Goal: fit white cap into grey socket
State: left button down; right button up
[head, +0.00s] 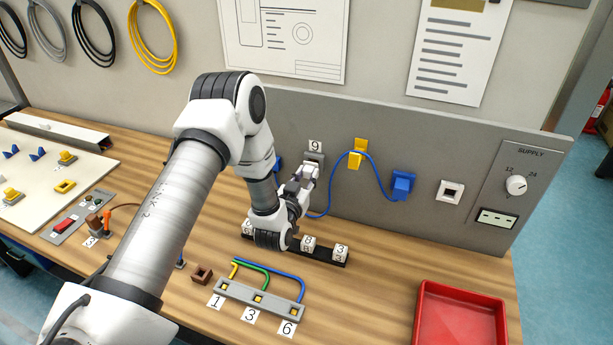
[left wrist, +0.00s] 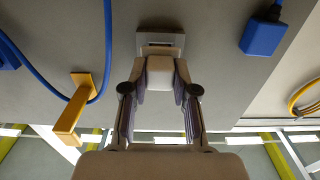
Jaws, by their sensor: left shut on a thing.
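The grey socket (head: 314,158) is on the grey upright panel, just below a label reading 9. In the left wrist view it is a grey plate (left wrist: 176,40) at top middle. My left gripper (head: 303,180) is at the panel, just below and in front of the socket. It is shut on the white cap (left wrist: 160,73), a pale block between the fingertips. The cap lines up with the socket in the left wrist view. Its front end is close to the socket face; I cannot tell whether it touches or has entered. My right gripper is not in view.
A yellow bracket (head: 358,153) with a blue cable stands right of the socket, then a blue plug (head: 402,184) and a white square frame (head: 450,193). Numbered blocks on a black rail (head: 330,254) lie below. A red tray (head: 427,300) is at front right.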

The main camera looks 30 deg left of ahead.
pick_arm(q)
jog(key=shift+b+x, duration=0.4)
jog(key=shift+x, duration=0.45)
dwell(0.5)
jog(key=shift+r, duration=0.1)
jog(key=c, duration=0.8)
grip_release()
jog(key=shift+w, duration=0.2)
jog(key=shift+s, duration=0.1)
